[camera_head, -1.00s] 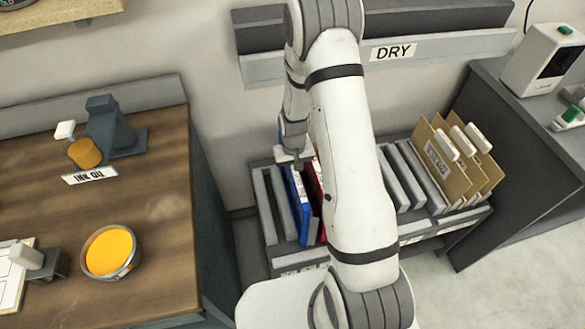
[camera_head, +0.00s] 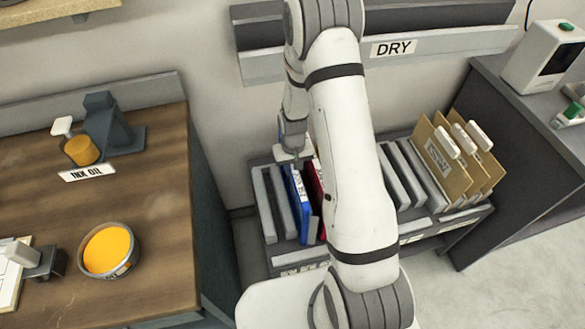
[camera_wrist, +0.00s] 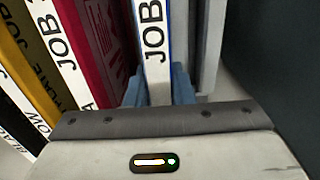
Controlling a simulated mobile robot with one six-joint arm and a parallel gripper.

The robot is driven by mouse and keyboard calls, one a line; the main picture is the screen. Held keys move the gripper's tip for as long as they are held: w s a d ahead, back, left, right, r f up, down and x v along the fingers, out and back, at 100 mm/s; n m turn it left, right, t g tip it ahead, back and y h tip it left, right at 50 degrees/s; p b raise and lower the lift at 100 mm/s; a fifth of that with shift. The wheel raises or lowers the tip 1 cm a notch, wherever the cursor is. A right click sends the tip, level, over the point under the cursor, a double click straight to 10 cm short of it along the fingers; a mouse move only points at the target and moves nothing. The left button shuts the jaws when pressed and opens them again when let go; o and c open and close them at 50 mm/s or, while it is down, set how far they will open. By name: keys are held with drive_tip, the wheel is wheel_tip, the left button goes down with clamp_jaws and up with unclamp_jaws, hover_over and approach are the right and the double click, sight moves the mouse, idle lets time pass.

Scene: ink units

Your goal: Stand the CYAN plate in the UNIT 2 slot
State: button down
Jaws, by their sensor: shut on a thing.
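The cyan plate, blue in the picture, stands upright in a slotted rack (camera_head: 270,218), near its left end. The head view shows its blue face (camera_head: 303,215). The wrist view shows its white edge with "JOB" lettering (camera_wrist: 153,35). My gripper (camera_wrist: 158,92) is shut on this edge from above, one finger on each side. In the head view my arm hides most of the gripper and the rack's middle. The UNIT 2 slot cannot be made out in either view.
A red plate (camera_wrist: 103,45) stands close beside the cyan one, with yellow (camera_wrist: 35,50) and black plates beyond. Grey dividers and brown folders (camera_head: 446,170) fill the rack's right side. A wooden counter (camera_head: 165,215) is left, a DRY shelf (camera_head: 440,52) above, a grey cabinet (camera_head: 510,150) right.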

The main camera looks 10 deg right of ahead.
drive_tip(key=c, duration=1.2)
unclamp_jaws()
drive_tip(key=shift+f, duration=0.1)
drive_tip(key=shift+o, duration=0.2)
wheel_tip(320, 180, up, 8)
drive_tip(key=shift+f+b, duration=0.1)
drive_tip(key=shift+b, duration=0.25)
wheel_tip(320, 180, up, 5)
drive_tip(key=p, duration=0.3)
